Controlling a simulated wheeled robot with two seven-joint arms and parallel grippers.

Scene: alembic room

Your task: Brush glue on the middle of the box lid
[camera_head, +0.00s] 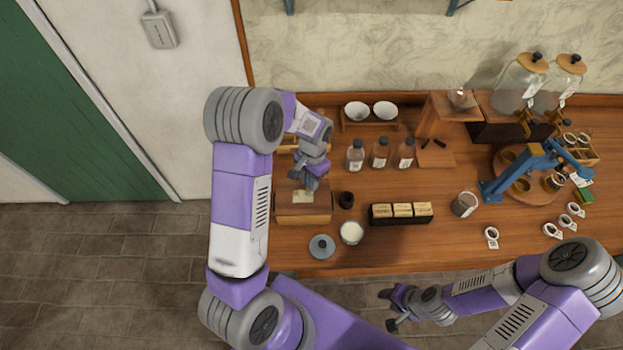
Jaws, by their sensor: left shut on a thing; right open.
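A wooden box (290,216) stands near the left end of the table, with a pale patch (303,197) on its lid. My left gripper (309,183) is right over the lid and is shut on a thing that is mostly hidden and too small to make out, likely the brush. I cannot tell whether it touches the lid. An open jar of white stuff (351,232), likely the glue, stands right of the box's front. A grey round lid (321,247) with a knob lies beside it. My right gripper (388,309) is open and empty, in front of the table's edge.
A small dark cup (346,199) stands close to the box's right side.

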